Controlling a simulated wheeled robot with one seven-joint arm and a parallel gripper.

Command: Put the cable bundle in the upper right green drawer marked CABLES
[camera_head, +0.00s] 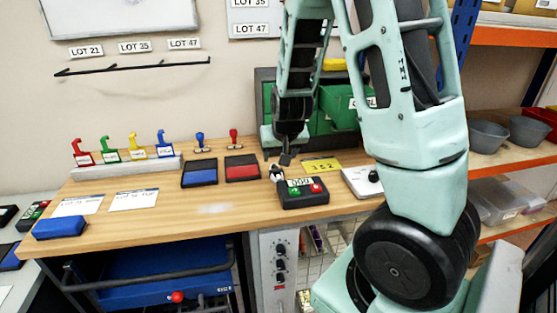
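A dark cabinet (265,76) with green drawers stands at the back of the wooden bench, partly hidden by my arm. Its upper right green drawer (335,101) appears pulled out. The drawer's white label is mostly covered by my arm, so I cannot read it fully. My gripper (285,158) points down in front of the cabinet, just above the bench. Its fingers are small and dark here, and I cannot tell whether they are open or shut. I cannot make out the cable bundle for sure. A small white and black item (276,172) lies below the gripper.
A black box with a display and buttons (303,194) sits just below the gripper. A yellow display plate (321,165), a white device (360,182), and red (242,168) and blue (199,173) pads are nearby. Coloured stamps stand left. Bare bench (215,209) shows at front.

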